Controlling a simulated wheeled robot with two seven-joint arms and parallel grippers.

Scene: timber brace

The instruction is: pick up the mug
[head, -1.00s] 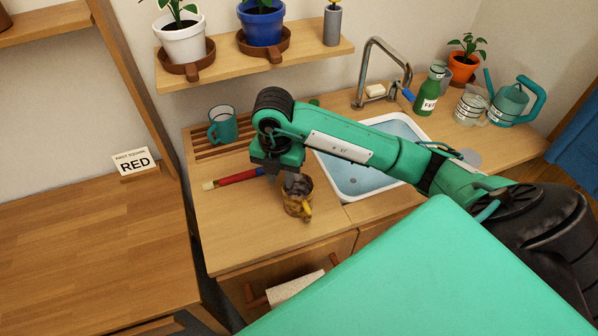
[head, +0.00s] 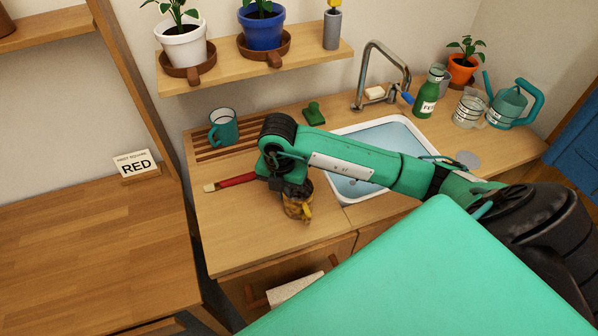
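A worn yellow-brown mug (head: 297,208) stands upright on the wooden counter, left of the sink, with its yellow handle toward the front right. My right gripper (head: 292,187) points down at the mug's top, and its wrist covers the rim. Its fingertips are hidden at the mug, so I cannot tell whether they are open or closed on it. A second mug, teal (head: 223,127), stands on the slatted drying rack at the back left, apart from the gripper. My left gripper is out of view.
A red-handled brush (head: 232,182) lies left of the gripper. The sink (head: 375,155) is under and behind my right forearm. A green object (head: 313,113) lies behind. The counter's front left is clear.

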